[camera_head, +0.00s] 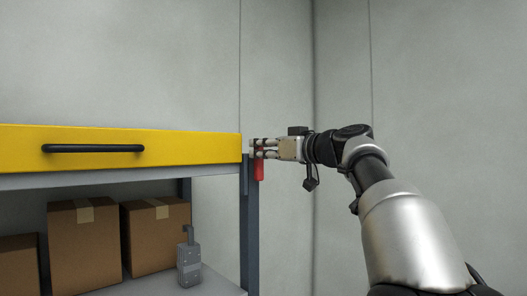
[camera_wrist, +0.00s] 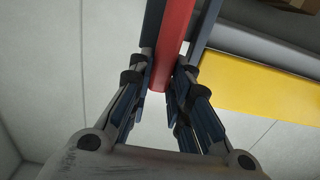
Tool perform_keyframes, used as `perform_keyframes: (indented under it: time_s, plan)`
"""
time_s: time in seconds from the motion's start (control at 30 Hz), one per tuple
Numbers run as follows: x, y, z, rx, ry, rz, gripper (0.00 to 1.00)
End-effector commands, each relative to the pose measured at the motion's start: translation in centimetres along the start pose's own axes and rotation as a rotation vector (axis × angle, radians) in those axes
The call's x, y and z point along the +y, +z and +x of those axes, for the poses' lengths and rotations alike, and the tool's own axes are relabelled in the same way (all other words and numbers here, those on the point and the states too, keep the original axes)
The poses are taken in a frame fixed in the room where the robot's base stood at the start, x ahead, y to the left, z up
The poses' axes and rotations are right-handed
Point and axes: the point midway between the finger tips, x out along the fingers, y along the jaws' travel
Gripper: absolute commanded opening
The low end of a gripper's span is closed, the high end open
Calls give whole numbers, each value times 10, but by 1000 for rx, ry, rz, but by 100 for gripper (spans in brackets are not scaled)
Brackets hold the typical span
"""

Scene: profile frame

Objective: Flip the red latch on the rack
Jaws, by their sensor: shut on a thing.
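The red latch (camera_head: 260,170) is on the right front post of the rack (camera_head: 251,225), beside the end of the yellow drawer. In the head view it hangs roughly upright, its top hidden by my gripper (camera_head: 260,149). In the wrist view the red latch (camera_wrist: 173,42) runs down between the two fingers of my gripper (camera_wrist: 163,85). The fingers are closed in on both sides of its end, so my gripper is shut on the latch.
A yellow drawer (camera_head: 200,149) with a black handle (camera_head: 93,148) is left of the latch. Cardboard boxes (camera_head: 85,245) and a grey device (camera_head: 189,262) stand on the shelf below.

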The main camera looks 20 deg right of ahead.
Motion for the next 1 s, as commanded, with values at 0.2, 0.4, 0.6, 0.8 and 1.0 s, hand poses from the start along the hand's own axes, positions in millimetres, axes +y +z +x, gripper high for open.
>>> perform_keyframes:
  time_s: [0.2,0.4,0.6,0.8,1.0]
  plan:
    - [0,0,0,-2,0,-5,20]
    - [0,0,0,-1,0,-3,33]
    - [0,0,0,-1,0,-2,38]
    - [0,0,-1,0,0,-2,38]
    - [1,-1,-24,-1,3,-1,38]
